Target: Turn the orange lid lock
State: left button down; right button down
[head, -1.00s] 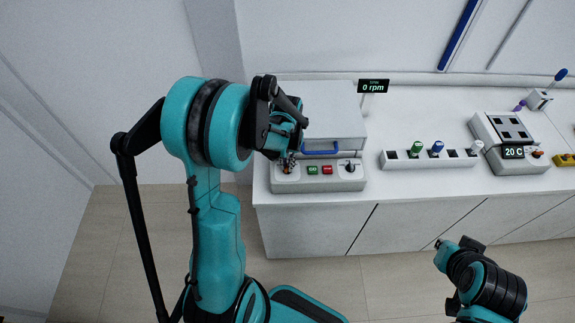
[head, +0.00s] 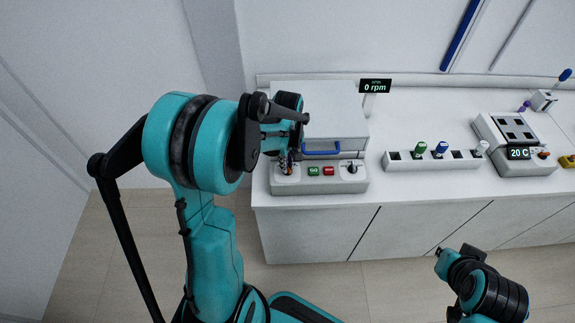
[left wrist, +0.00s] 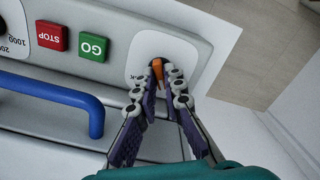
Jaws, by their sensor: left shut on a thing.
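The orange lid lock (left wrist: 158,72) is a small knob on a white plate on the front panel of the grey-white machine (head: 318,183). My left gripper (left wrist: 160,80) is shut on the orange lid lock, with one finger on each side of it. In the head view the left gripper (head: 287,163) is at the left end of the panel and mostly hides the lock. The lid, with its blue handle (head: 321,153), appears closed. My right arm's end (head: 441,253) is at the lower right, away from the bench; its fingers are not clear.
Beside the lock are a green GO button (left wrist: 93,46), a red STOP button (left wrist: 52,36) and a black dial (head: 352,169). A display (head: 375,86) reads 0 rpm. A white rack (head: 432,160) with capped tubes stands to the right.

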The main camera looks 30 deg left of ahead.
pick_arm(q)
jog(key=shift+n, duration=1.3)
jog(key=shift+b, duration=0.3)
jog(key=c, duration=1.6)
grip_release()
notch_tip(320, 180, up, 12)
